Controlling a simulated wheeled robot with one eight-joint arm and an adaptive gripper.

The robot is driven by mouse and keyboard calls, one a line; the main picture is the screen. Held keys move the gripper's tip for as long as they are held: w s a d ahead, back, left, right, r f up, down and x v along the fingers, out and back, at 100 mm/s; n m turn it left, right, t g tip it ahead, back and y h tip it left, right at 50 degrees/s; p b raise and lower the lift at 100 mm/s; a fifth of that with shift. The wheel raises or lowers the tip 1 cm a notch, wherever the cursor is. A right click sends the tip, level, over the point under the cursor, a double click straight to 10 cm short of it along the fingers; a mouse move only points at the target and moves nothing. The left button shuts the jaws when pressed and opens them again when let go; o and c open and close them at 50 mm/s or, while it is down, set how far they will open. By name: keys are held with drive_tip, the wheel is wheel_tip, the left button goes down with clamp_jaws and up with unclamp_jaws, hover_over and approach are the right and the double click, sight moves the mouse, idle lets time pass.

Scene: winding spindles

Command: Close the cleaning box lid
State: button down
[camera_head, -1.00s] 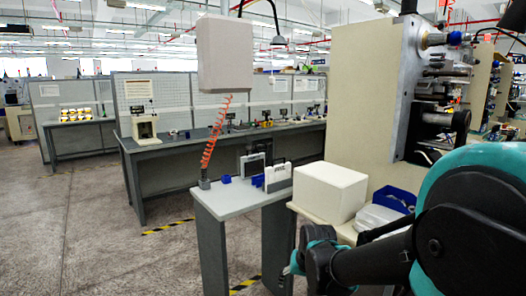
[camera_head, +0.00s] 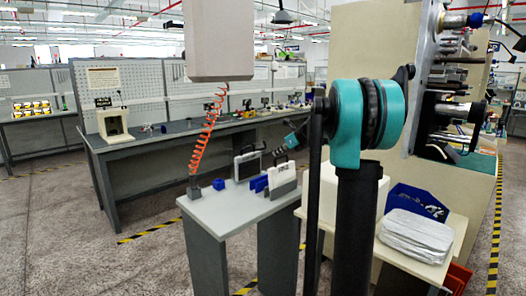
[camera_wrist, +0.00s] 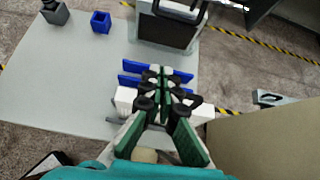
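A white box with a dark lower part (camera_head: 284,182) stands on the small grey table, with blue pieces (camera_head: 261,184) beside it. A dark box with a raised handle (camera_head: 246,166) stands behind them. I cannot tell for certain which is the cleaning box, or how its lid sits. My gripper (camera_head: 293,138) is above the white box, angled down to the left. In the wrist view, my gripper (camera_wrist: 163,75) has its green-padded fingers together, with nothing seen between them. It covers much of the white box (camera_wrist: 125,98) and part of the blue pieces (camera_wrist: 182,76). Contact cannot be told.
A small blue block (camera_head: 219,184) and an orange coiled hose (camera_head: 208,130) are on the left of the grey table (camera_head: 225,215). A cream table with a wrapped white bundle (camera_head: 418,233) and a blue bin (camera_head: 418,203) stands right. A large cream machine panel (camera_head: 375,60) rises behind my arm.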

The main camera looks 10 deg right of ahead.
sight(255, 138)
drive_tip(key=shift+w, duration=0.25)
drive_tip(key=x, duration=1)
drive_tip(key=r, duration=0.2)
drive_tip(key=w+r, duration=0.1)
drive_tip(key=shift+a+r, duration=0.35)
drive_tip(key=shift+r, duration=0.05)
drive_tip(key=shift+r, duration=0.1)
drive_tip(key=shift+s+r+g+h, duration=0.1)
drive_tip(key=shift+r+g+h, duration=0.1)
drive_tip(key=shift+g+h, duration=0.1)
